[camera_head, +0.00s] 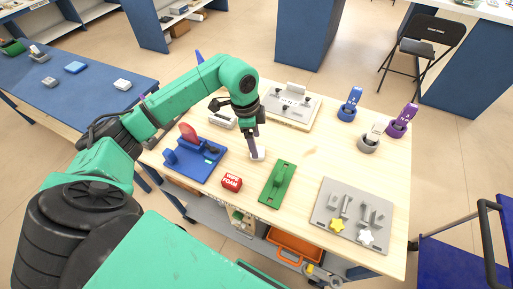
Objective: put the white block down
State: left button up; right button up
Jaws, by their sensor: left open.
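A small white block (259,155) rests on the light wooden table, right at the fingertips of my left gripper (253,146). My left gripper points down with its fingers low over the tabletop. The fingers overlap the block in this view, so I cannot tell whether they touch it. The left gripper is open.
A red box (232,182), a blue fixture (194,160) and a green plate (277,185) surround the spot on the wooden table (310,160). A grey tray (377,220) with star pieces lies at the right. Blue and purple holders stand at the back right.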

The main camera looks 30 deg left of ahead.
pick_arm(q)
notch_tip(320, 180, up, 8)
jog(key=a+b, duration=0.1)
jog(key=shift+s, duration=0.25)
